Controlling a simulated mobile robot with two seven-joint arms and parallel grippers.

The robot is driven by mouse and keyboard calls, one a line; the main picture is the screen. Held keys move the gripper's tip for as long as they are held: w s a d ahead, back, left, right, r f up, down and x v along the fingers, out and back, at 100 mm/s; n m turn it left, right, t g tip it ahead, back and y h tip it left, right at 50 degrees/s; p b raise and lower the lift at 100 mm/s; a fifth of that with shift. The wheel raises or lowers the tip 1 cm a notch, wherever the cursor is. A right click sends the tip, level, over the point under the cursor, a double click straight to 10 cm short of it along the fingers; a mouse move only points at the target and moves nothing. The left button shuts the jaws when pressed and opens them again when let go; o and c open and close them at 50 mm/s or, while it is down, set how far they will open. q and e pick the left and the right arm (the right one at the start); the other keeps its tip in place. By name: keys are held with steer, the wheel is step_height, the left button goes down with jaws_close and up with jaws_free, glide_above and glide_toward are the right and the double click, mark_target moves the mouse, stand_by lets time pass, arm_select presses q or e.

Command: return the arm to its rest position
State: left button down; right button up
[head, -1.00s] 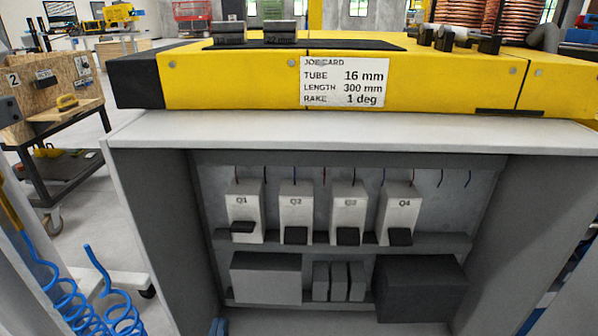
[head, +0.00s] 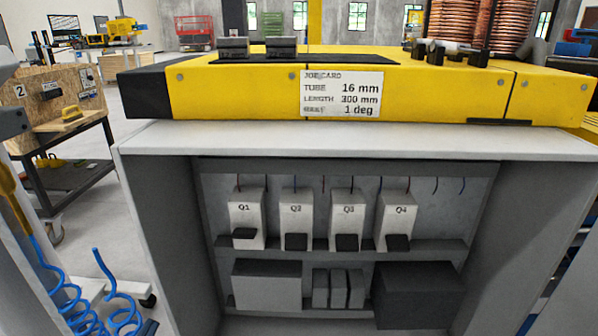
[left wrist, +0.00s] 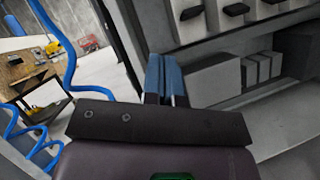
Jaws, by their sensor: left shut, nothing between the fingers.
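My left gripper (left wrist: 162,68) shows in the left wrist view as two blue fingers closed side by side, with nothing held between them. It is in front of the open cabinet (head: 167,210), to the left of the lower boxes in that view. In the head view only a small dark blue part (head: 148,328) shows at the bottom edge, left of the cabinet opening. Inside the cabinet are white switches Q1 (head: 246,217), Q2 (head: 296,215), Q3 (head: 348,215) and Q4 (head: 396,213) with black levers. Q1's lever sits slightly higher than the others. My right gripper is not in view.
Coiled blue hoses (head: 118,290) hang at the lower left, close to the left gripper in the wrist view. A yellow machine with a job card (head: 341,94) tops the cabinet. A wooden workstation cart (head: 66,150) stands at the left. Floor (head: 110,220) is open between them.

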arm_select(q)
steer(key=s+a+f+n+g+y, duration=0.25)
steer(key=s+n+g, duration=0.25)
steer(key=s+n, duration=0.55)
steer(key=s+a+f+n+g+y, duration=0.1)
steer(key=s+a+f+n+g, duration=0.25)
steer(key=s+n, duration=0.75)
steer(key=s+a+f+n+g+y, duration=0.25)
steer(key=s+n+g, duration=0.35)
steer(key=s+n, duration=0.45)
steer(key=w+d+f+n+t, duration=0.2)
steer(key=d+n+t, duration=0.1)
steer(key=d+n, duration=0.75)
step_height(320, 180, up, 10)
steer(key=a+n+y+p, duration=0.1)
steer(key=n+p, duration=0.1)
steer(key=p, duration=1.2)
steer(key=shift+a+t, duration=0.2)
steer(key=shift+t, duration=0.25)
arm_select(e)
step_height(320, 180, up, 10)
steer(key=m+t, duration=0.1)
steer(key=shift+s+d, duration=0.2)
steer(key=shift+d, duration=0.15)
